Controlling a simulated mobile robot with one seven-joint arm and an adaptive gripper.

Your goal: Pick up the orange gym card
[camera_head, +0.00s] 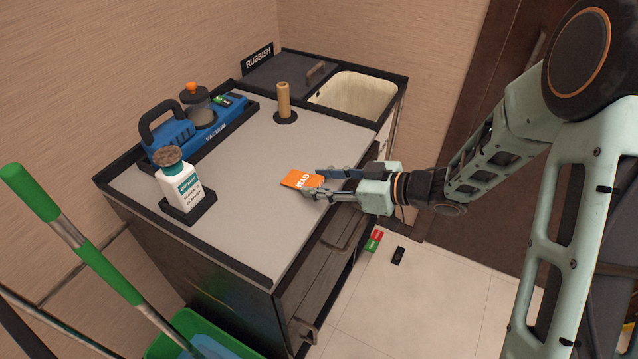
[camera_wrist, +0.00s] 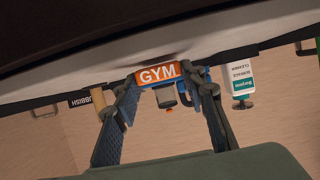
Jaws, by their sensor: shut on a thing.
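The orange gym card (camera_head: 301,179) is at my gripper's fingertips, over the grey counter top near its right edge. In the wrist view the card (camera_wrist: 159,75) shows the white word GYM and sits between the two fingertips. My gripper (camera_head: 313,182) reaches in from the right and is shut on the card. The wrist view shows my gripper (camera_wrist: 165,80) with a finger at each end of the card. I cannot tell whether the card still touches the counter.
On the counter (camera_head: 240,215) stand a white cleaner bottle (camera_head: 181,185), a blue vacuum (camera_head: 185,130) and a wooden peg (camera_head: 284,101). A bin opening (camera_head: 352,95) is at the back right. Red and green (camera_head: 374,241) and black (camera_head: 398,255) items lie on the floor. A green-handled pole (camera_head: 85,245) stands front left.

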